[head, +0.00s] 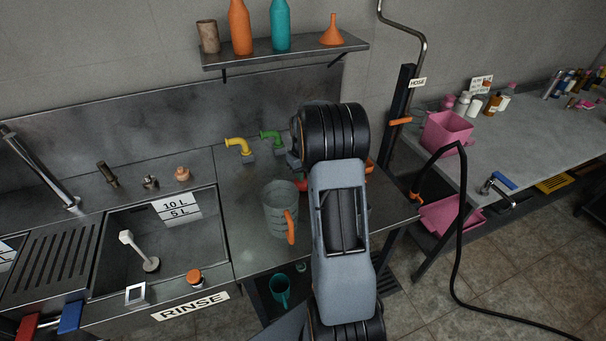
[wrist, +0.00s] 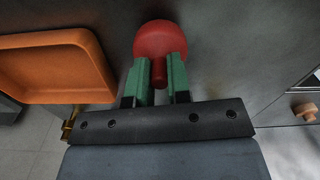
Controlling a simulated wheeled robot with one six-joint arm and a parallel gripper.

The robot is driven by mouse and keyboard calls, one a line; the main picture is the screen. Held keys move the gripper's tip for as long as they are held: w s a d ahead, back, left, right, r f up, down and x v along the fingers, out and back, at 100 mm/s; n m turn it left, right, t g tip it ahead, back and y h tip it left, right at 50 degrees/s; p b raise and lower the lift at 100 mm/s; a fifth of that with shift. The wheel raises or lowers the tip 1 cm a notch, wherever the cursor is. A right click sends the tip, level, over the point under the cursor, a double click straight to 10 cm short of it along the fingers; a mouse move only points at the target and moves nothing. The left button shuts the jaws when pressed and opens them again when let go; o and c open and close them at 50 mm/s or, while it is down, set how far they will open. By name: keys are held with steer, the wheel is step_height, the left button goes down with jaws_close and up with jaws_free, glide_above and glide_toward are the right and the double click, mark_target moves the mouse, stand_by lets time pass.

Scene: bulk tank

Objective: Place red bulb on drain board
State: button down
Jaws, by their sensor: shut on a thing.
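The red bulb (wrist: 160,38) shows in the wrist view, with a round head and a short narrow stem. My gripper (wrist: 159,72) has its two green fingers shut on the stem, and the head sticks out beyond the fingertips. The drain board (head: 52,258) is the dark slotted panel left of the sink in the head view. It looks bare, and it lies well to the left of my arm.
A grey jug (head: 278,208) with an orange handle stands on the counter beside my arm. The sink (head: 160,240) lies between it and the drain board. A tall faucet (head: 40,168) rises behind the drain board. An orange tray (wrist: 50,70) is near the gripper in the wrist view.

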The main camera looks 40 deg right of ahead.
steer(key=shift+f, duration=0.2)
steer(key=shift+f, duration=0.1)
steer(key=c, duration=1.1)
jaws_free()
